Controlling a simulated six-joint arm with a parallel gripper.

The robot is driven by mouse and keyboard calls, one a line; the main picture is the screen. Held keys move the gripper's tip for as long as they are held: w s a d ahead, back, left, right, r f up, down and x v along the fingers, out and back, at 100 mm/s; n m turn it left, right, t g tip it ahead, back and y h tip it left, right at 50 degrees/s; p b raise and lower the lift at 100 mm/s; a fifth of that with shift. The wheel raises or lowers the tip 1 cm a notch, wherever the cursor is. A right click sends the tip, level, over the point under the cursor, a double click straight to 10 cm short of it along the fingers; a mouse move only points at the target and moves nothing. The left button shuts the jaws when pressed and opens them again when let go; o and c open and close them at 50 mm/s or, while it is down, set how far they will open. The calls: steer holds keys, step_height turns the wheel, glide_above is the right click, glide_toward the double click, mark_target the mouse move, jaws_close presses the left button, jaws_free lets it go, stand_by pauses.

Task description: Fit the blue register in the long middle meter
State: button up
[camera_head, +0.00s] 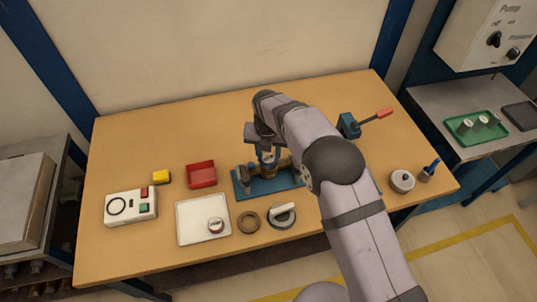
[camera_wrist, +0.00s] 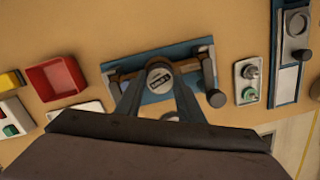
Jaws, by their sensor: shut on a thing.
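My gripper (camera_head: 267,163) is above the blue test bench (camera_head: 284,184) near the middle of the table, pointing down. In the wrist view its two fingers are shut on the register (camera_wrist: 160,77), which has a round pale face with a dark label; its blue colour is hard to make out there. The brass-brown meter body (camera_wrist: 126,77) lies along the blue bench (camera_wrist: 150,97), behind and on both sides of the register. The register looks over the meter's middle; I cannot tell whether it touches or is seated, as my fingers and arm hide the joint.
Nearby are a brown ring (camera_head: 249,222), a dark round part with a pale bar (camera_head: 282,215), a red bin (camera_head: 201,175) and a control box (camera_head: 131,205).

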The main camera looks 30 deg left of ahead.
steer(key=shift+f, duration=0.5)
stand_by(0.5)
steer(key=o, duration=1.4)
steer(key=shift+o, duration=0.2)
steer(key=shift+r, duration=0.1)
steer(key=shift+r+p, duration=2.15)
steer(key=shift+r, duration=1.3)
